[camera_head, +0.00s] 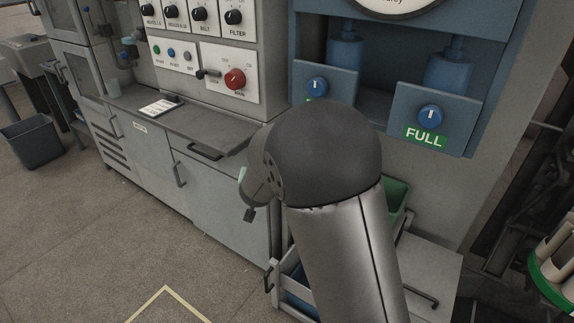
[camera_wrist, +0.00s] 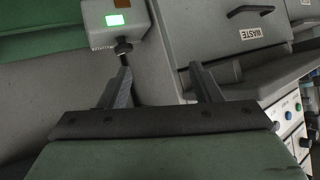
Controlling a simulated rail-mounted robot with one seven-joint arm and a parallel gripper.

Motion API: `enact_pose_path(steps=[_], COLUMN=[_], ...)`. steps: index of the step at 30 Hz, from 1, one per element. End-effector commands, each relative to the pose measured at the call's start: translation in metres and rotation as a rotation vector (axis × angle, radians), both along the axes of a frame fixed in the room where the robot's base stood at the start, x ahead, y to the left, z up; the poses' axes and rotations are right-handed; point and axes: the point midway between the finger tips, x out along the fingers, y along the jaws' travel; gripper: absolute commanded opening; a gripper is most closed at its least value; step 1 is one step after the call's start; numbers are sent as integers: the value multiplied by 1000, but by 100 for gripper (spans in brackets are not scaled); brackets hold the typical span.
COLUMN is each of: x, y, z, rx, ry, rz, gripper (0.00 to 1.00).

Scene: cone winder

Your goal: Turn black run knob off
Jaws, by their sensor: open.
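In the wrist view, a black knob (camera_wrist: 123,47) sticks out from a light grey box (camera_wrist: 98,28) with a lit green display (camera_wrist: 115,20). I cannot read the display or tell how the knob is turned. My gripper (camera_wrist: 160,66) is open and empty, its two dark fingers spread wide. The left fingertip is just below the knob in the picture, and the right one is well to its right. The knob is not between the fingers; I cannot tell whether the left finger touches it. In the head view my arm hides most of my gripper, and I cannot make out this knob.
The head view shows a control panel (camera_head: 211,77) with several black knobs and a red main knob (camera_head: 235,79). Blue knobs (camera_head: 430,117) sit on the blue unit at right. A drawer labelled WASTE (camera_wrist: 264,34) is at the wrist view's upper right. Floor is free at lower left.

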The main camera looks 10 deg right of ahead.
Motion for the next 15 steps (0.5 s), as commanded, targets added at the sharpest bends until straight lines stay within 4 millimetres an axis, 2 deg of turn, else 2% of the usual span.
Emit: enact_pose_path(steps=[1, 3, 6, 10, 15], x=[18, 33, 37, 30, 25], y=[5, 3, 2, 3, 1], z=[-34, -53, -73, -88, -92], rx=[-61, -151, -275, -394, -455], ry=[-65, -164, -274, -362, -404], rz=[-72, -186, -324, -445, -507], gripper=[58, 58, 58, 58, 58])
